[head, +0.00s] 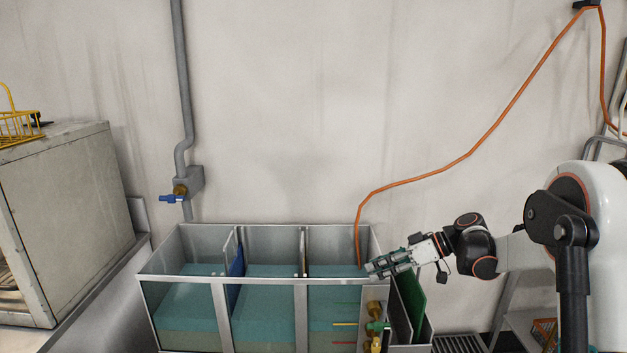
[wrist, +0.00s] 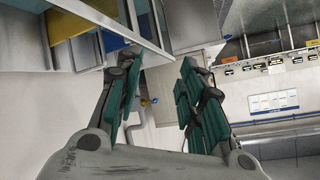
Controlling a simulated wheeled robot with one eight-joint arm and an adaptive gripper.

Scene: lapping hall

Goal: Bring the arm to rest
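My arm reaches in from the right in the head view. My gripper (head: 384,264) is over the right end of the tank (head: 262,282), close to its top rim. Whether it touches the rim cannot be told. In the wrist view the two green-padded fingers of my gripper (wrist: 160,85) stand apart with a clear gap between them. Nothing is held between them.
The glass-fronted tank has three compartments of teal liquid. A dark green panel (head: 414,304) stands at its right end. An orange hose (head: 470,152) hangs down behind my gripper. A grey cabinet (head: 70,215) stands left; a blue-handled valve (head: 172,198) is on the wall.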

